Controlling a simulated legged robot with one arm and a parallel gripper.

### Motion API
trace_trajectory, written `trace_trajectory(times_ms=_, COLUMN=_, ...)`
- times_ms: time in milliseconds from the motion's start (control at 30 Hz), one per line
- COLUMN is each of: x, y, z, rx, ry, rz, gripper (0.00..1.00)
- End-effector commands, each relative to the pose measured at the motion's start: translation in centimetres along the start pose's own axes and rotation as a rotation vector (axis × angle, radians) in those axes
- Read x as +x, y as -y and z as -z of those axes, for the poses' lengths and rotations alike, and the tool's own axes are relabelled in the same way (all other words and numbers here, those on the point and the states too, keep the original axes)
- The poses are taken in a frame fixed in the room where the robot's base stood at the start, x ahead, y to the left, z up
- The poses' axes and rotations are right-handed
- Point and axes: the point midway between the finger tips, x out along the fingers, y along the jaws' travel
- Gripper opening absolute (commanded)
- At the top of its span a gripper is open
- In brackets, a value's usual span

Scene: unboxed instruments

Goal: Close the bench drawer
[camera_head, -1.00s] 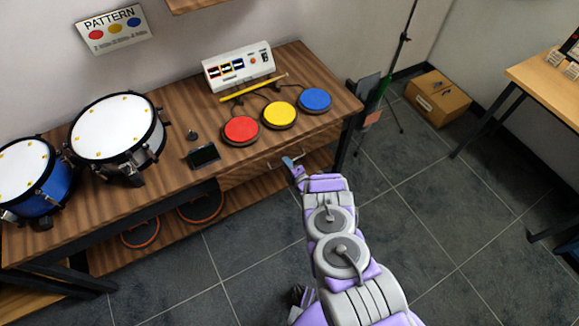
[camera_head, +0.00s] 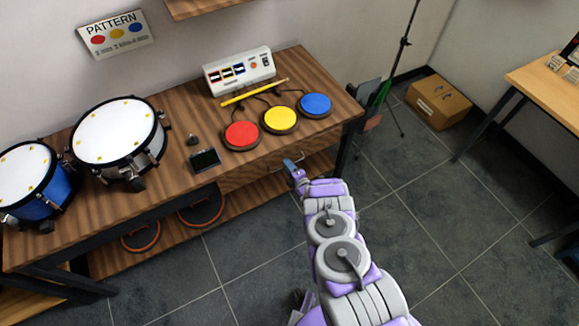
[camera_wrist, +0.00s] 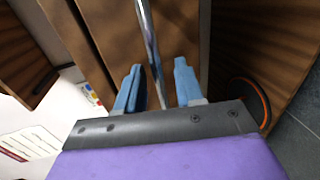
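The wooden drawer front (camera_head: 240,178) is under the bench top, below the coloured pads. It looks about flush with the bench edge; I cannot tell how far it stands out. My gripper (camera_head: 292,163) is at the right part of the drawer front. In the wrist view, the drawer's wooden face (camera_wrist: 115,30) fills the upper middle, with a metal bar handle (camera_wrist: 149,40) running across it. My gripper (camera_wrist: 157,85) has its two blue fingers apart, one on each side of the bar. The bar is nearer the left finger; I cannot tell if they touch.
The bench top (camera_head: 110,205) holds two drums, a white console (camera_head: 238,70), a drumstick (camera_head: 255,92), a small black device (camera_head: 204,160) and three round pads. A lower shelf (camera_head: 120,262) holds orange-rimmed discs. A thin stand (camera_head: 400,60) is right of the bench.

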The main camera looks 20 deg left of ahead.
Motion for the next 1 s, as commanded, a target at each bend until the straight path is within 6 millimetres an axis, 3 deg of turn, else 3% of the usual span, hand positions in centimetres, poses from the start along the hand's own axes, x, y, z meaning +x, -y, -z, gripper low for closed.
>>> trace_trajectory(times_ms=167, x=-2.5, y=-0.3, z=-0.1, rx=0.004, ry=0.001, rz=0.001, gripper=0.37)
trace_trajectory(times_ms=700, x=-14.1, y=0.0, z=-0.3, rx=0.006, ry=0.005, rz=0.006, gripper=0.37)
trace_trajectory(times_ms=1000, x=-16.8, y=0.1, z=-0.3, rx=0.004, ry=0.004, rz=0.002, gripper=0.37)
